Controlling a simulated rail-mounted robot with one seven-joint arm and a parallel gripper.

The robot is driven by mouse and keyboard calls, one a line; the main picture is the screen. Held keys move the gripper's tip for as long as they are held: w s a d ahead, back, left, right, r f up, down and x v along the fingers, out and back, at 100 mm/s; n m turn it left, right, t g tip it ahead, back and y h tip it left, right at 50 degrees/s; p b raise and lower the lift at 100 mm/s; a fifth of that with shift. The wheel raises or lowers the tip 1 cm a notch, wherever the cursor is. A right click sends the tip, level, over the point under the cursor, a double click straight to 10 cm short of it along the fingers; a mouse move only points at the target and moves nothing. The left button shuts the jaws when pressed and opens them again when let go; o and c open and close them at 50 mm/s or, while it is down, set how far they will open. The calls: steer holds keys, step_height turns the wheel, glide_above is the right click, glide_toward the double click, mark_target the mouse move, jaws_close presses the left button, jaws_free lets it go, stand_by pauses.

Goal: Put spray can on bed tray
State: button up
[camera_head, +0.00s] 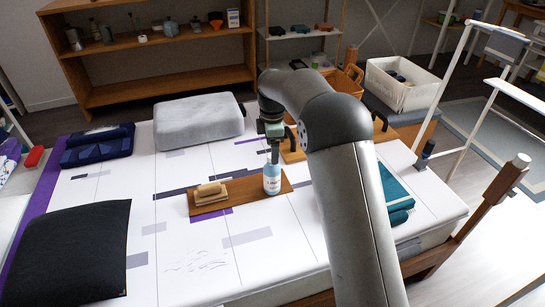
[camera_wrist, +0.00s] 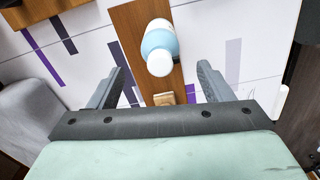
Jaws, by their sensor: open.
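The spray can (camera_head: 271,180), light blue and white, stands upright on a narrow brown board (camera_head: 211,207) on the bed. My gripper (camera_head: 274,156) is open just above the can, fingers pointing down. In the wrist view the can (camera_wrist: 159,38) shows between the spread fingers (camera_wrist: 160,66), with a gap on both sides. A lighter wooden tray (camera_head: 293,154) with dark handles, apparently the bed tray, lies on the bed behind the board, partly hidden by my arm. Its corner shows at the top left of the wrist view (camera_wrist: 62,5).
A wooden brush-like block (camera_head: 210,190) lies on the board left of the can. A grey cushion (camera_head: 198,120) is at the back, a dark pillow (camera_head: 70,250) at front left, and folded teal cloth (camera_head: 396,190) right of my arm. The bed's front middle is clear.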

step_height(320, 180, up, 4)
steer(key=shift+f+p, duration=0.2)
steer(key=shift+p, duration=0.1)
steer(key=shift+s+d+r, duration=0.15)
steer(key=shift+s+d, duration=0.1)
steer(key=s+d+r+m, duration=0.4)
steer(key=s+d+m, duration=0.55)
steer(key=s, duration=0.55)
steer(key=s+d+f+m, duration=0.1)
steer(key=s+d+m, duration=0.1)
steer(key=s, duration=0.5)
steer(key=s+d+f+m, duration=0.2)
steer(key=s+m, duration=0.3)
steer(key=s, duration=0.3)
steer(key=s+d+f+m, duration=0.2)
steer(key=s+d+m, duration=0.1)
steer(key=s, duration=0.5)
steer(key=shift+s+d+g, duration=0.25)
steer(key=shift+d+g, duration=0.05)
steer(key=shift+f, duration=0.1)
